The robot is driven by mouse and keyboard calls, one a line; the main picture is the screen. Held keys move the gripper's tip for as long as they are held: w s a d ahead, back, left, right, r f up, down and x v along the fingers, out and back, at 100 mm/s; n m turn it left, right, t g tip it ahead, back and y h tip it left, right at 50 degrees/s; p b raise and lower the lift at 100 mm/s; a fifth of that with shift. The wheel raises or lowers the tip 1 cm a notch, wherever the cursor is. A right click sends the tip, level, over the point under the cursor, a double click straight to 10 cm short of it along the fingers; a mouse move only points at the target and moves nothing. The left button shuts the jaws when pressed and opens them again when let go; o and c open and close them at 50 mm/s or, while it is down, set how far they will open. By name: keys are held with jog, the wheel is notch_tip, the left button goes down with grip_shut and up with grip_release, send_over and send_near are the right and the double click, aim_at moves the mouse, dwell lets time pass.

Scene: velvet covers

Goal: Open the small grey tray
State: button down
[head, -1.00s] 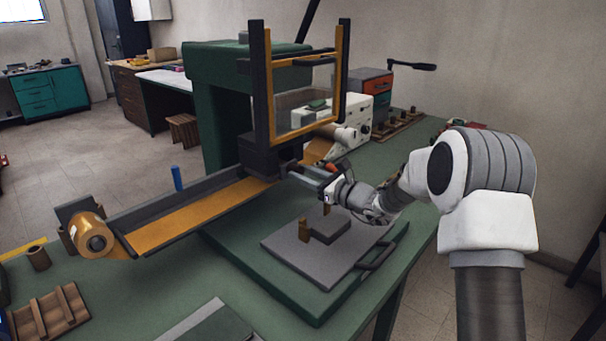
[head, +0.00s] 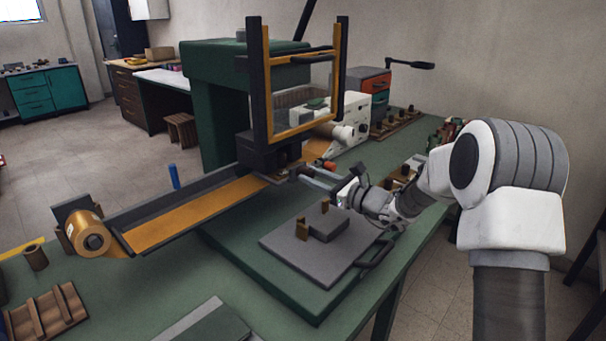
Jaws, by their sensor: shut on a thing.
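My gripper (head: 330,181) is beside the dark block at the foot of the yellow-framed machine (head: 262,85). It is shut on a narrow grey part there, which looks like the small grey tray (head: 312,182). The jaws and wrist hide much of this part, so its shape and how far out it stands are hard to tell. A separate flat grey plate (head: 285,252) with a raised grey block and two brown posts lies lower on the green base, with a dark handle (head: 379,254) at its right. My gripper is above and behind that plate, apart from its handle.
A sloping orange strip (head: 195,215) in a dark channel runs left to a copper-coloured roll (head: 88,232). A white machine (head: 330,118) stands behind my gripper. Small parts lie near my forearm. The bench's front right edge is clear.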

jog(key=v, duration=1.6)
jog(key=shift+s+d+f, duration=0.1)
jog(key=c, duration=0.5)
grip_release()
jog(key=shift+p, duration=0.3)
jog(key=p+v, duration=0.1)
jog(key=v, duration=1.6)
jog(key=shift+s+d+p, duration=0.1)
jog(key=shift+s+p, duration=0.1)
jog(key=shift+p, duration=0.2)
